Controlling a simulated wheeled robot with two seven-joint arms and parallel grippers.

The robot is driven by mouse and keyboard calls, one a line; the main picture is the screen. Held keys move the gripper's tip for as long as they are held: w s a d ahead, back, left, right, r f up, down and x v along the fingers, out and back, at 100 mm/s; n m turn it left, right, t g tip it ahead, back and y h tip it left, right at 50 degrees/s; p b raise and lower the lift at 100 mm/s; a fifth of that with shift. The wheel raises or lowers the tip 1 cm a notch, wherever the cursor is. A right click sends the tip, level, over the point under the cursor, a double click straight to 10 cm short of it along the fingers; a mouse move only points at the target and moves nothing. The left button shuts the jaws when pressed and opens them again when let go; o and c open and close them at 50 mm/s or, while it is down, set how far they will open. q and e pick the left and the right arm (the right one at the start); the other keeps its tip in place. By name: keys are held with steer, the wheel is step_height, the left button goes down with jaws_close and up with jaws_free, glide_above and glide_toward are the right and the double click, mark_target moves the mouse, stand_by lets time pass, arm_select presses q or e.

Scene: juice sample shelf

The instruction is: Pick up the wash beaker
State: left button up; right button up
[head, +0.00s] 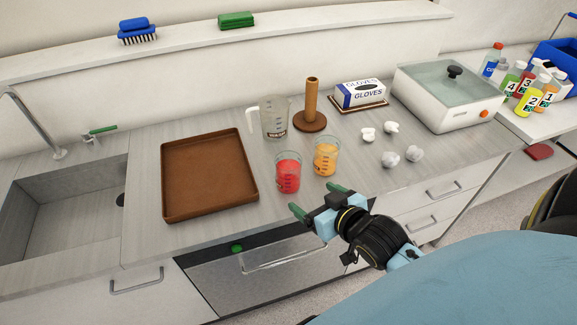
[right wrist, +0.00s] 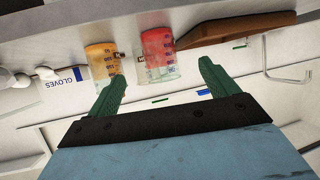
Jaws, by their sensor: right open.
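Two small clear beakers stand upright on the counter, one with red liquid (head: 288,173) and one with orange liquid (head: 326,157). A larger clear jug (head: 275,118) with a white handle stands behind them and looks empty. I cannot read which vessel is labelled as the wash beaker. My right gripper (head: 318,200) is open and empty near the counter's front edge, in front of the red beaker. In the right wrist view, which is upside down, the red beaker (right wrist: 160,55) shows beyond and between the green fingers; the orange beaker (right wrist: 102,60) is to its left. No contact shows.
A brown tray (head: 207,213) lies left of the beakers, beside the sink (head: 65,215).

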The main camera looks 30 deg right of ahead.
mark_target(288, 174)
steer(key=shift+t, duration=0.3)
steer(key=x, duration=0.9)
steer(key=r+x, duration=0.1)
steer(key=x, duration=0.3)
steer(key=shift+w+d+f+b, duration=0.1)
steer(key=shift+w+d+b, duration=0.15)
steer(key=shift+w+b, duration=0.15)
steer(key=c, duration=1.1)
